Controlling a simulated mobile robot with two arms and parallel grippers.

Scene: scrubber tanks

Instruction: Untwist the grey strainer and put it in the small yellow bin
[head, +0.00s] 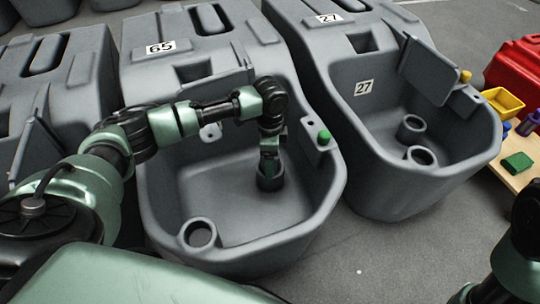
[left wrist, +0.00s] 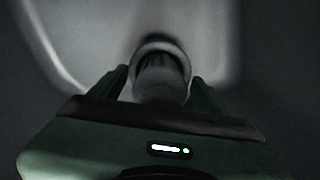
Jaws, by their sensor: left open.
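My left gripper (head: 268,168) reaches down into the tank labelled 65 (head: 245,240), at a round grey fitting (head: 271,183) on its floor. In the left wrist view, the open fingers of the left gripper (left wrist: 160,90) stand on either side of a grey cylinder (left wrist: 160,78), apparently the strainer, with a rim around its far end. I cannot tell whether the fingers touch it. The small yellow bin (head: 503,102) is at the far right, by a red container. Only part of my right arm shows at the lower right; its gripper is out of view.
A second ring fitting (head: 199,233) is at the tank's near left. A green knob (head: 324,137) sits on its right rim. Another tank labelled 27 (head: 400,185) stands to the right. The red container (head: 515,65) and green sponge (head: 517,161) are at far right. Floor between is clear.

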